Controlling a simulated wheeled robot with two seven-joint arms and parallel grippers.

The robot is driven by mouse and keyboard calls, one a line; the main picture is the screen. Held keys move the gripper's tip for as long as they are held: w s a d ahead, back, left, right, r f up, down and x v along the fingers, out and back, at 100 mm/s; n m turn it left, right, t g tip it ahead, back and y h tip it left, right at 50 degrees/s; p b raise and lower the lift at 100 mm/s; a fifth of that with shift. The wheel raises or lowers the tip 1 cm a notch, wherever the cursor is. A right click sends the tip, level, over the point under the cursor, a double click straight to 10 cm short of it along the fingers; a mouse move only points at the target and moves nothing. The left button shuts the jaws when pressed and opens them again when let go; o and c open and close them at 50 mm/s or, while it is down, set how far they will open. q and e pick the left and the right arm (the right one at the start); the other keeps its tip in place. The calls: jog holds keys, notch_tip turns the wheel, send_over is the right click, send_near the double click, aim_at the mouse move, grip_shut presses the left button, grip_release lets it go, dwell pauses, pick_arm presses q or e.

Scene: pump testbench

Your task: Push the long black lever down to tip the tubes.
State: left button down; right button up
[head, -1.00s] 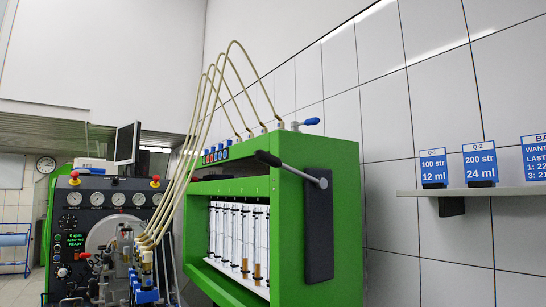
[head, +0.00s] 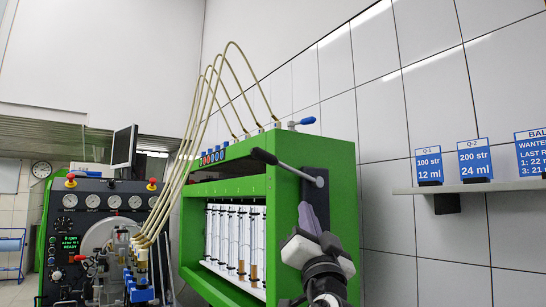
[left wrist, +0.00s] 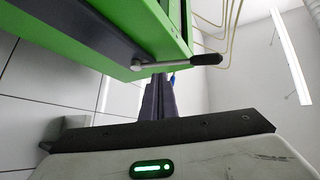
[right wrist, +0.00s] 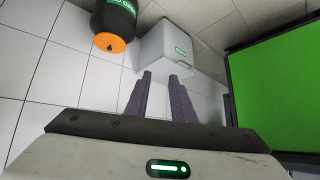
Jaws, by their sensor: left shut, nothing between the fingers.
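The long lever (head: 264,156) has a black grip and a metal rod, pivoting on the green test bench's (head: 282,200) right side panel. It points left and slightly upward. The glass tubes (head: 236,240) stand upright in a row inside the bench. My left gripper (head: 308,207) is shut and empty, in front of that side panel, below and right of the grip. In the left wrist view its fingers (left wrist: 158,78) point toward the lever (left wrist: 205,59); I cannot tell whether they touch it. My right gripper (right wrist: 160,75) is open and empty, seen only in its wrist view.
Curved hoses (head: 245,75) rise from the bench top. A dark gauge panel (head: 70,225) stands at left. A wall shelf (head: 470,188) holds blue signs at right. The right wrist view shows a white box (right wrist: 167,48) and a black container with an orange end (right wrist: 109,43).

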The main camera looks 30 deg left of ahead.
pick_arm(q)
jog(key=s+r+n+g+y, duration=0.2)
jog(key=s+r+n+y, duration=0.1)
jog(key=r, duration=0.7)
jog(key=shift+s+a+r+y, duration=0.2)
jog(key=shift+s+a+y, duration=0.1)
jog(key=shift+s+y, duration=0.65)
jog(key=shift+s+h, duration=0.1)
jog(key=shift+h, duration=0.15)
jog(key=p+x, duration=0.4)
jog(key=x, duration=0.5)
jog(key=a+f, duration=0.2)
jog(key=shift+a+f, duration=0.35)
jog(key=shift+f, duration=0.05)
